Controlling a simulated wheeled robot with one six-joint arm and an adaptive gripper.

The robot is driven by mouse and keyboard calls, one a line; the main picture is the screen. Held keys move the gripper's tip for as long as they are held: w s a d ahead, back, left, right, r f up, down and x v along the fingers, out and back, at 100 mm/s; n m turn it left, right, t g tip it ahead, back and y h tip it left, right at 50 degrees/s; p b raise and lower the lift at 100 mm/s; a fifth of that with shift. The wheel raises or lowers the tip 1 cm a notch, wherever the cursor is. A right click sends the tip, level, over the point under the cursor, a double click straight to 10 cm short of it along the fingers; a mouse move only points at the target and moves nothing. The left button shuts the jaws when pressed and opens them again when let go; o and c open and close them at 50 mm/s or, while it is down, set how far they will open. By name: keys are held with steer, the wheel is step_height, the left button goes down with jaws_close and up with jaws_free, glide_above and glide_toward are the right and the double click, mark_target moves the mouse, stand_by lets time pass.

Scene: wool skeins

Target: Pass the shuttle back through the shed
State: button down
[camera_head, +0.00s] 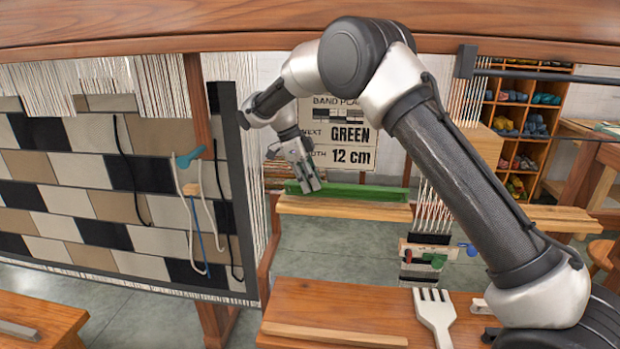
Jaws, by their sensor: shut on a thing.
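A long green bar (365,191), which looks like the shuttle, lies along or just above a pale wooden ledge (340,209). My gripper (304,184) reaches down from my arm and is shut on the bar near its left end. I cannot tell whether the bar touches the ledge. White warp threads (430,206) hang to the right of the bar, above a narrow strip with dark and light bands. The opening of the shed cannot be made out at this size.
A checked woven piece (90,190) with loose yarn ends hangs at the left. A white comb-like fork (434,312) lies on the front bench (300,300). A sign (340,133) reads green, 12 cm. A shelf (522,125) of wool skeins stands at the back right.

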steer(key=shift+f, duration=0.4)
steer(key=shift+a, duration=0.15)
steer(key=shift+f, duration=0.25)
steer(key=c, duration=1.2)
jaws_free()
